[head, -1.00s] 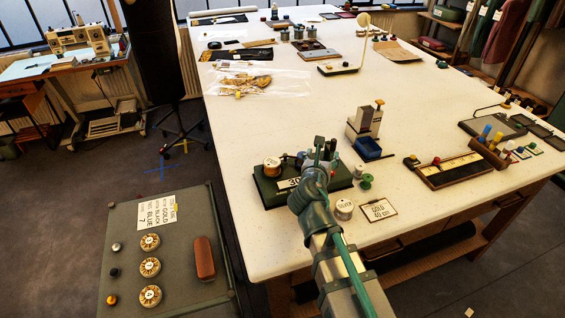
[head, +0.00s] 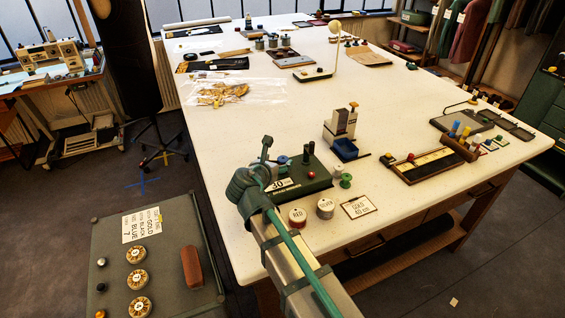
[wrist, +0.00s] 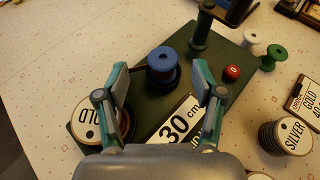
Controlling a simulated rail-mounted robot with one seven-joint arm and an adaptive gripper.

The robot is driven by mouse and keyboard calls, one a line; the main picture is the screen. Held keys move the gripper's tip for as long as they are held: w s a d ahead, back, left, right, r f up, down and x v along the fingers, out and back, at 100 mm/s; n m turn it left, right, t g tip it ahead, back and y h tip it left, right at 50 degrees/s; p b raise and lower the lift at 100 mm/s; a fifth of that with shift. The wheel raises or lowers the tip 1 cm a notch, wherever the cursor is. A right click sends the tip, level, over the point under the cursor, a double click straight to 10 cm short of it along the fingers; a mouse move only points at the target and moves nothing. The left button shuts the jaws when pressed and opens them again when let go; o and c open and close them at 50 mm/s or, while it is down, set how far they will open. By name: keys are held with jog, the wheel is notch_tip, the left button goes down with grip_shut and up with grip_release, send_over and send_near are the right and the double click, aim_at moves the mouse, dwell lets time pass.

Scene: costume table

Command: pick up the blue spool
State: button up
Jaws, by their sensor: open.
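The blue spool (wrist: 162,66) stands upright on the dark green board (wrist: 150,118) in the wrist view, beyond the "30 cm" label. In the head view the blue spool (head: 282,160) shows small on the green board (head: 318,182), just right of my gripper. My gripper (wrist: 163,82) is open and empty. Its two fingers reach forward on the left and right of the blue spool in the picture, apart from it. In the head view my gripper (head: 266,150) is over the board's left end, and my arm hides part of the board.
A gold spool (wrist: 86,118) sits under my left finger. A post (wrist: 200,38) rises from the board behind the spool, near a red knob (wrist: 232,72). Green (wrist: 273,56), white and silver (wrist: 285,135) spools stand to the right. Bare table lies left of the board.

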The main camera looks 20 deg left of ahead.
aim_at(283, 158)
jog(key=p+x, duration=0.1)
jog(key=x, duration=0.4)
jog(key=shift+d+p, duration=0.15)
jog(key=shift+p, duration=0.25)
jog(key=c, duration=1)
jog(key=shift+c, duration=0.2)
